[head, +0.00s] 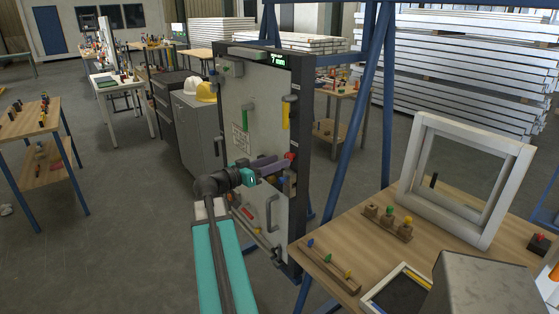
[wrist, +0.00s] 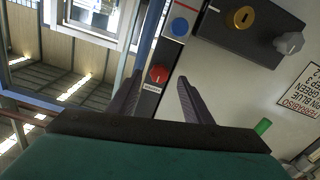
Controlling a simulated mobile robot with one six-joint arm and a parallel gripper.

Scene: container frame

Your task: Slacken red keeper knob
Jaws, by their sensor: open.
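The red keeper knob (wrist: 159,73) is a round knob with a small white label below it, on a dark strip beside the grey door panel. In the wrist view it appears between the two fingertips of my gripper (wrist: 161,82), with a gap on each side. The fingers are apart and hold nothing. I cannot tell whether the tips reach around the knob or stop short of it. In the head view the red knob (head: 291,157) shows at the panel's right edge, just beyond my gripper (head: 278,165), which partly covers that area.
A blue knob (wrist: 180,26) sits near the red one, with a dark box bearing a yellow knob (wrist: 243,17) and a grey knob (wrist: 289,43). The panel (head: 233,110) has green and yellow handles.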

